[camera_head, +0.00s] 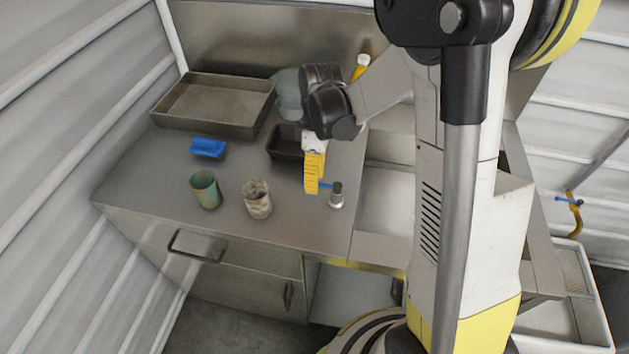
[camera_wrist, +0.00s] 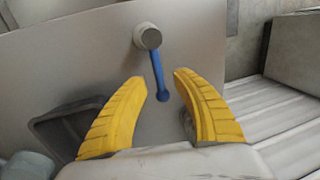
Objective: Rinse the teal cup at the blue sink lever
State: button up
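The teal cup (camera_head: 207,190) stands upright and apart from my gripper on the left of the metal counter. A blue lever (camera_head: 328,187) sticks out from a short metal tap post (camera_head: 337,199) beside the sink. In the wrist view the blue lever (camera_wrist: 158,72) runs from the round post top (camera_wrist: 149,38), its ball end between my yellow fingertips. My gripper (camera_wrist: 160,82) is open and empty, fingers on both sides of the lever end. In the head view it (camera_head: 313,188) points down beside the lever; I cannot tell whether it touches.
A mottled jar (camera_head: 257,199) stands right of the cup. A blue block (camera_head: 208,148), a large metal tray (camera_head: 164,123) and a dark bin (camera_head: 283,150) are behind. The sink (camera_head: 385,205) is partly hidden by my arm. Another blue handle (camera_head: 568,201) sits on a yellow pipe at right.

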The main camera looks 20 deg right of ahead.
grip_shut()
jog(key=shift+s, duration=0.1)
jog(key=n, duration=0.1)
jog(key=s+n, duration=0.1)
jog(key=n, duration=0.1)
jog(key=shift+s+a+n+h, duration=0.25)
jog(key=shift+a+n+h, duration=0.05)
jog(key=shift+a, duration=0.1)
grip_release()
